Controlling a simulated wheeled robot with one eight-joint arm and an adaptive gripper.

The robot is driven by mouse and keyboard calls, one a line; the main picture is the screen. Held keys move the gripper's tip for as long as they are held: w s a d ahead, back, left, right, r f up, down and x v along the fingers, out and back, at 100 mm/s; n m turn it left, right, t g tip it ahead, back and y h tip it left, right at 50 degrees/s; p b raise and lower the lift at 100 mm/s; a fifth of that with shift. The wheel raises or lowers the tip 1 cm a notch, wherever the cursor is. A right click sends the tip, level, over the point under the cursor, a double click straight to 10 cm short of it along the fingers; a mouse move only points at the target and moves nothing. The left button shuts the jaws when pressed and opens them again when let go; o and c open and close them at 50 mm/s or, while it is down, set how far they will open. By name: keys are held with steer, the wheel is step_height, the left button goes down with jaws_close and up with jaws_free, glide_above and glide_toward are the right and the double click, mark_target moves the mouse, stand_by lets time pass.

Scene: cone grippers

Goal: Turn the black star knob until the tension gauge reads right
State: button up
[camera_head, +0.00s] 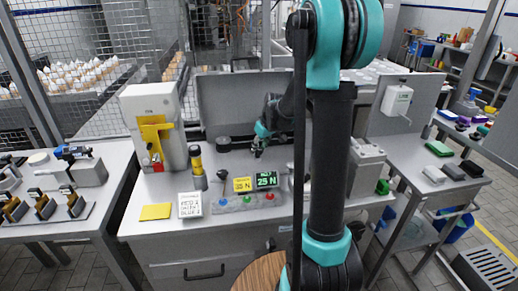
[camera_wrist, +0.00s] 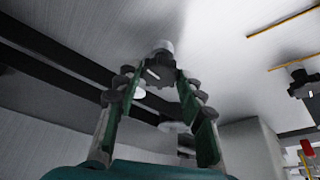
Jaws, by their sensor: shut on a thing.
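The black star knob (camera_wrist: 160,71) shows in the wrist view between the tips of my gripper (camera_wrist: 158,80), with a pale cylinder behind it and a short white mark on its face. My gripper is shut on it, with one finger on each side. In the head view my gripper (camera_head: 258,150) is small and dark at the back panel of the bench, and the knob is hidden there. The dark display (camera_head: 266,180) with green figures appears to read 25 N. The yellow card (camera_head: 243,184) beside it also appears to read 25 N. Their small upper text is unclear.
A second dark knob (camera_wrist: 304,83) shows at the right in the wrist view. My arm hides part of the bench's right side.

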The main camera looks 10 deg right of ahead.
steer(key=m, duration=0.2)
steer(key=m+h, duration=0.1)
steer(key=m, duration=0.1)
steer(key=m+h, duration=0.1)
steer(key=shift+a+m+t, duration=0.25)
steer(key=shift+m+t, duration=0.15)
steer(key=m+h, duration=0.2)
steer(key=m, duration=0.2)
steer(key=shift+a+m, duration=0.15)
steer(key=shift+m, duration=0.25)
steer(key=o, duration=1.2)
steer(key=shift+c, duration=0.2)
steer(key=v, duration=1.2)
steer(key=shift+w, duration=0.25)
steer(key=shift+a+r, duration=0.1)
